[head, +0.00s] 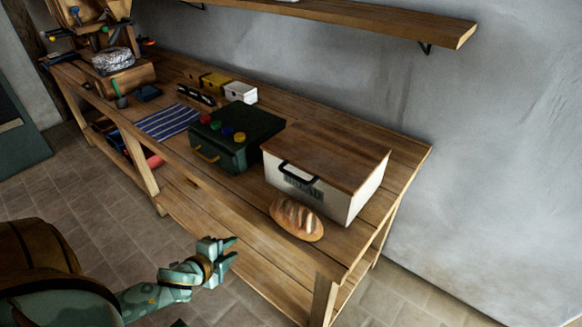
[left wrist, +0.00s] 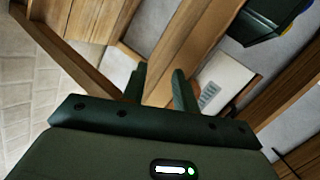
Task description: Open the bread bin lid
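The bread bin (head: 352,190) is a white box with lettering on its front, near the right end of the wooden bench. Its brown wooden lid (head: 330,150) lies flat and closed on top, with a black handle (head: 298,173) at the front edge. In the left wrist view part of the white bin (left wrist: 222,75) shows beyond the fingers. My left gripper (head: 231,250) is in front of the bench, to the left of and apart from the bin. Its fingers (left wrist: 159,88) are spread with nothing between them. My right gripper is not in view.
A bread loaf (head: 297,219) lies just in front of the bin. A dark green case (head: 232,160) with coloured knobs stands close on its left. A striped cloth (head: 168,121) and small boxes lie farther left. A wooden shelf (head: 370,17) is on the wall above.

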